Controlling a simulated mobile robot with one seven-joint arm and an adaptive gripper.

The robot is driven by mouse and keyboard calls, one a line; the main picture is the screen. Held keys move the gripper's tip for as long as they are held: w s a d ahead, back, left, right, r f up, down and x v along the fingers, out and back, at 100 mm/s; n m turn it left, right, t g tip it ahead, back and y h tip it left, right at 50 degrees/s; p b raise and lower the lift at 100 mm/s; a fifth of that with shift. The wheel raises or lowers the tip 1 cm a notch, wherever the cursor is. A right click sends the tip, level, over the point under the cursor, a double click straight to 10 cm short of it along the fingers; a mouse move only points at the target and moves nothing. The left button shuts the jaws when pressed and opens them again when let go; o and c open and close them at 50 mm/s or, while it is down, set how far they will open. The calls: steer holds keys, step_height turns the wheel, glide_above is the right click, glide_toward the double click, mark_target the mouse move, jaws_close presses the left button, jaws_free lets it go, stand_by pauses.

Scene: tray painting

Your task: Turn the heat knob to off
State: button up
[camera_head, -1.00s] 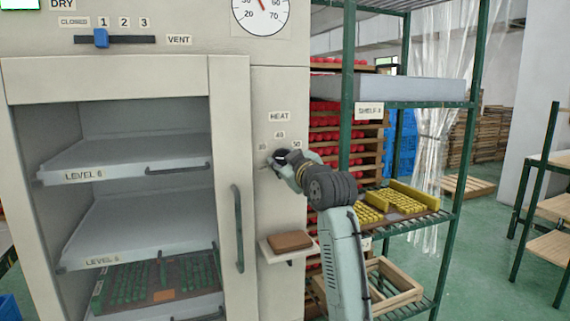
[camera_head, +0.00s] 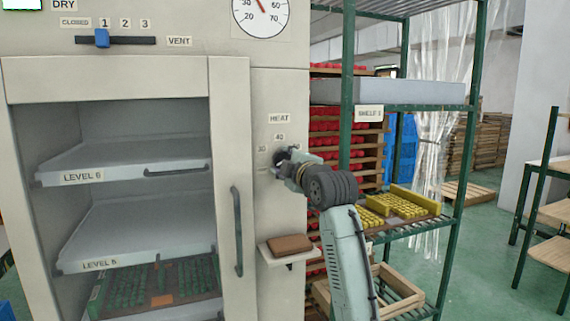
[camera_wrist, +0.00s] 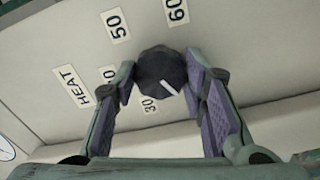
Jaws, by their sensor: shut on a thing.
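The heat knob (camera_wrist: 158,66) is dark and round with a white pointer line. In the wrist view it sits between the two finger pads of my gripper (camera_wrist: 165,84), which is shut on it. The pointer points to the lower right, just past the 30 label (camera_wrist: 150,105) on the side away from 40. The 50 label (camera_wrist: 116,25) and 60 label (camera_wrist: 176,10) lie on the far side. No off label can be read. In the head view my gripper (camera_head: 284,162) is at the panel under the HEAT label (camera_head: 279,118) and mostly hides the knob.
The open cabinet with trays (camera_head: 130,240) and its vertical handle (camera_head: 237,230) stand left of the knob. A small ledge with a brown block (camera_head: 290,243) juts out below my arm.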

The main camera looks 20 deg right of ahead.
stand_by(0.4)
steer(key=o, duration=1.2)
steer(key=shift+c, duration=0.2)
steer(key=s, duration=1.2)
steer(key=shift+d, duration=0.2)
